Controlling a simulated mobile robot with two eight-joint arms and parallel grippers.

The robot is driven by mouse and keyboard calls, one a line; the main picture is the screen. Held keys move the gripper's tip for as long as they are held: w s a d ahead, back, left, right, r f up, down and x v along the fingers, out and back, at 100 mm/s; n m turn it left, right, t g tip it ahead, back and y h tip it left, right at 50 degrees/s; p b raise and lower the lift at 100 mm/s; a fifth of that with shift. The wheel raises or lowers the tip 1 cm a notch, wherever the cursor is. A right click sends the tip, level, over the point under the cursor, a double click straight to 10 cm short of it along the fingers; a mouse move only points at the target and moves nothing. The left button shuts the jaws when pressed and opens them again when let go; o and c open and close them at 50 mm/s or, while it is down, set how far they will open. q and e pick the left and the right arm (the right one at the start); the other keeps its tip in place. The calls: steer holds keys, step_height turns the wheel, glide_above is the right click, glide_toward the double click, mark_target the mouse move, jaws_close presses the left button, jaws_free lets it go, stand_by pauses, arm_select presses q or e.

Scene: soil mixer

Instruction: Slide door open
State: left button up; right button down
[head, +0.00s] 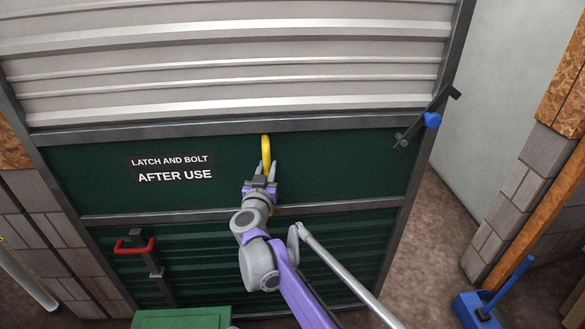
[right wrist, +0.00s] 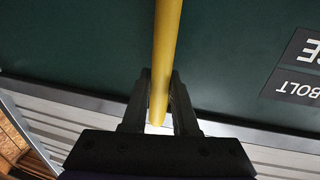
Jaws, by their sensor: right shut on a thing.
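The door (head: 330,165) is a large panel with a dark green middle band, pale corrugated metal above and dark ribbed metal below. A yellow handle (head: 266,150) stands upright on the green band, right of the sign "LATCH AND BOLT AFTER USE" (head: 172,168). My right gripper (head: 266,170) is at the handle and shut on it. In the right wrist view the yellow handle (right wrist: 167,55) runs down between the two dark fingers (right wrist: 160,105). A black latch with a blue knob (head: 432,120) sits at the door's right edge. My left gripper is not in view.
A red-handled bolt (head: 134,246) is low on the door's left. A green box (head: 182,318) is at the bottom edge. A blue dustpan-like item (head: 485,305) stands on the floor at right. Block walls (head: 500,200) flank the door; brown floor shows at right.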

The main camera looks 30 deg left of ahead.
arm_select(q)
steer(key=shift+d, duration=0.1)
arm_select(e)
steer(key=shift+s+a, duration=0.45)
steer(key=shift+a, duration=0.2)
steer(key=shift+s+a, duration=0.4)
steer(key=shift+a, duration=0.25)
steer(key=c, duration=0.7)
jaws_free()
steer(key=shift+w+d, duration=0.1)
steer(key=shift+d, duration=0.05)
